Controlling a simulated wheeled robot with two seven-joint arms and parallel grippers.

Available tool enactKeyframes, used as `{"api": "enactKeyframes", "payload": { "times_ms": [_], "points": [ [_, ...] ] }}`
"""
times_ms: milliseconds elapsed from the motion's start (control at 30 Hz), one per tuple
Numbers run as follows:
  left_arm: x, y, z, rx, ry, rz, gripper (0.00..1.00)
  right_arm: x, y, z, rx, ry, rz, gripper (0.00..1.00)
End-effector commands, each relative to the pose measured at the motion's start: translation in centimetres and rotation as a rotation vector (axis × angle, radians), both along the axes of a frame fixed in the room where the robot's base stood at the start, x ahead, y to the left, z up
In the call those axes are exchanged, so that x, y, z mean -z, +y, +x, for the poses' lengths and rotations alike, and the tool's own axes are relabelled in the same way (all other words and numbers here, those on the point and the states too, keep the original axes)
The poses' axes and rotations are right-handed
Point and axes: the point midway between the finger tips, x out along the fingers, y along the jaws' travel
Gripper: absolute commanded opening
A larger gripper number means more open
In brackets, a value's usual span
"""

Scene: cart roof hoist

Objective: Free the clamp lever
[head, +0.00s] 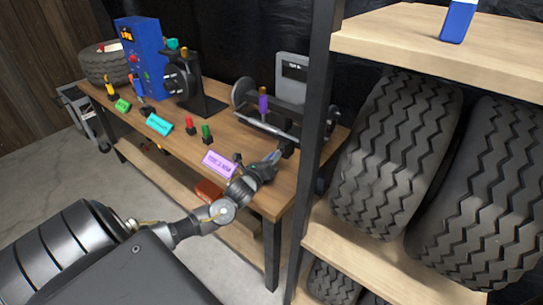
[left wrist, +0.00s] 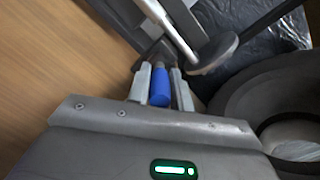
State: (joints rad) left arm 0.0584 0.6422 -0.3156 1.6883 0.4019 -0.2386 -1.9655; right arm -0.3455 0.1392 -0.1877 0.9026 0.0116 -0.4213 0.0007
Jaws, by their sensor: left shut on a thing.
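My left gripper (head: 279,155) reaches the right end of a bench-top machine (head: 266,125) with a long bar and a round disc. In the left wrist view my left gripper (left wrist: 160,78) is shut on a blue handle (left wrist: 160,90), with one grey finger on each side. The blue handle appears to be the clamp lever's grip. It meets a dark block beside a metal rod and a round disc (left wrist: 212,52). The lever's far end is hidden. My right gripper is not in view.
The wooden bench (head: 230,103) also carries a blue machine (head: 143,58), red and green handles and a purple label (head: 218,164). A black shelf post (head: 318,110) stands close right of my gripper. Large tyres (head: 395,150) fill the shelf.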

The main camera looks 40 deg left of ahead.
Motion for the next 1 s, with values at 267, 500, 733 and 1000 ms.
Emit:
{"api": "enactKeyframes", "payload": {
  "times_ms": [267,500,733,1000],
  "points": [
    [-0.5,-1.3,0.3,-0.198,0.002,-0.007,0.00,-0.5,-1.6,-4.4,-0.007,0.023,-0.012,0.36],
    [-0.4,-2.0,0.6,-0.337,0.003,-0.003,0.00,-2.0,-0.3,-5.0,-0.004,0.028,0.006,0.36],
    [-0.2,-2.3,0.8,-0.412,0.000,-0.001,0.00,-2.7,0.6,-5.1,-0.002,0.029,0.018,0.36],
    [-0.1,-2.3,0.9,-0.433,-0.002,0.000,0.00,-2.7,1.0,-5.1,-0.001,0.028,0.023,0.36]
  ]
}}
